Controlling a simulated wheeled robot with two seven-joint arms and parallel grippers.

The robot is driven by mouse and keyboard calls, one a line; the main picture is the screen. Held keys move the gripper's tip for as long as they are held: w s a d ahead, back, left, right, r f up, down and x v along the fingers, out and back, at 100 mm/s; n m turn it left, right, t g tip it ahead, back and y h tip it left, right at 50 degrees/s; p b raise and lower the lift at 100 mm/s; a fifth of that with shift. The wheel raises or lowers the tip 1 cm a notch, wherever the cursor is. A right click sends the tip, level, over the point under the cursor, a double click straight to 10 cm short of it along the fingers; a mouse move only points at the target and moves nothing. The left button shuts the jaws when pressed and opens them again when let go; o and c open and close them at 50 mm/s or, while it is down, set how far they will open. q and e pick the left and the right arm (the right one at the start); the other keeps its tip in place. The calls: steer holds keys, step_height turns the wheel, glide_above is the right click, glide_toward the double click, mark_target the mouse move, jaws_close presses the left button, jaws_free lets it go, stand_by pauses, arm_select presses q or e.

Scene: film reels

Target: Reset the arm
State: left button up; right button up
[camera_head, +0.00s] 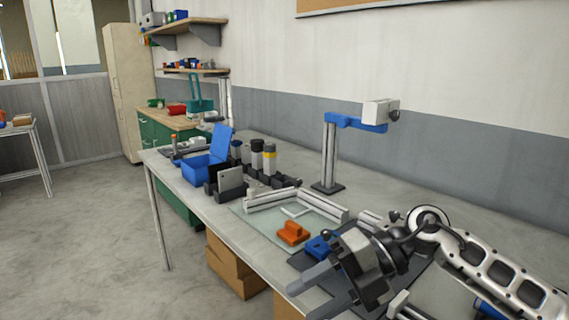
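My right arm (490,262) comes in from the right over the near part of the grey table (215,208). Its gripper (303,302) points left, over the table's front edge. The two fingers are apart, with nothing visible between them. My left gripper is not in view.
An orange block (293,233) and a blue block (320,246) lie just behind my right gripper. A stand with a blue arm (330,150) rises at the back. A blue open-lidded box (197,170) and dark canisters (256,158) stand farther left.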

steer(key=s+a+r+m+t+y, duration=0.1)
steer(key=s+a+m+t+y, duration=0.1)
steer(key=a+m+y, duration=0.4)
steer(key=d+f+m+t+h, duration=0.6)
steer(key=m+t, duration=0.3)
steer(key=m, duration=0.3)
steer(key=d+f+m+t+h, duration=0.5)
steer(key=f+m+t, duration=0.35)
steer(key=m, duration=0.35)
steer(key=s+d+f+m+g+h, duration=0.2)
steer(key=s+f+g, duration=0.1)
steer(key=s+f, duration=0.2)
steer(key=s+d+f+m+g+h, duration=0.2)
steer(key=s+d+f+g, duration=0.1)
steer(key=s+f, duration=0.3)
step_height(320, 180, down, 3)
steer(key=shift+s+r+m, duration=0.1)
steer(key=shift+s+m, duration=0.1)
steer(key=shift+m, duration=0.1)
steer(key=shift+d, duration=0.1)
